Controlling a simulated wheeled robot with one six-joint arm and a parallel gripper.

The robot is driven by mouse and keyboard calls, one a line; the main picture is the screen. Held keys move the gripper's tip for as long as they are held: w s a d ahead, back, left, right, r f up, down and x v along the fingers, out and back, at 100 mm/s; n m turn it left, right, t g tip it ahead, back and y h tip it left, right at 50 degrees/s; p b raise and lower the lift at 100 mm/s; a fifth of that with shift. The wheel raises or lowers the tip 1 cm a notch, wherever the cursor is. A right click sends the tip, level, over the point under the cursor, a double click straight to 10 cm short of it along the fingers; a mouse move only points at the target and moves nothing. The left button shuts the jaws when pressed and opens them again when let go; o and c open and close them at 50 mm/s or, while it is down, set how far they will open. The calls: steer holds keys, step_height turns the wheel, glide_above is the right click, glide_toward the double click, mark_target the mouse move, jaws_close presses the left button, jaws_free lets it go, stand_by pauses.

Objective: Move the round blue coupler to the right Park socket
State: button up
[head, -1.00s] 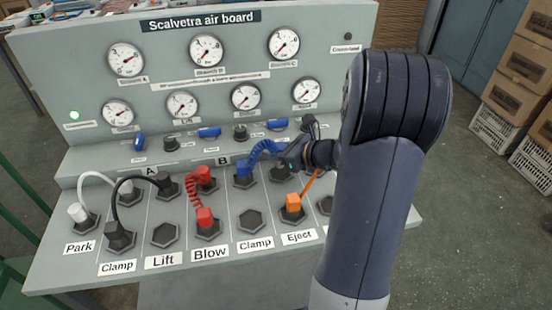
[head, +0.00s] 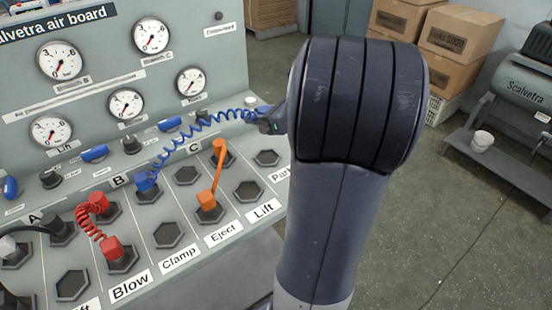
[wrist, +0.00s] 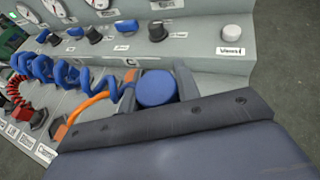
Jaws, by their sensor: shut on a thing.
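The round blue coupler (wrist: 156,88) is between the jaws of my gripper (wrist: 157,92), which is shut on it, in the wrist view. In the head view my gripper (head: 272,122) is at the panel's right end, mostly hidden behind my arm. A stretched blue coiled hose (head: 200,125) runs from it to a blue plug (head: 147,182) seated on the board. The empty hexagonal socket (head: 267,158) by the partly hidden right Park label (head: 282,173) lies below and close to my gripper in the picture. The held coupler appears raised above the board.
An orange hose (head: 217,170) bridges two sockets left of the Park socket. A red coiled hose (head: 92,220) is farther left. Empty sockets include the one at Lift (head: 247,192). A white knob (wrist: 237,37) stands on the ledge behind. Gauges line the upright panel.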

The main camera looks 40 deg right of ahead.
step_height(320, 180, down, 10)
steer(key=shift+d+r+b, duration=0.1)
steer(key=shift+b, duration=1.15)
steer(key=shift+f, duration=0.2)
steer(key=o, duration=1)
steer(key=shift+r, duration=0.25)
steer(key=p+v, duration=0.2)
steer(key=v, duration=1)
steer(key=shift+s, duration=0.1)
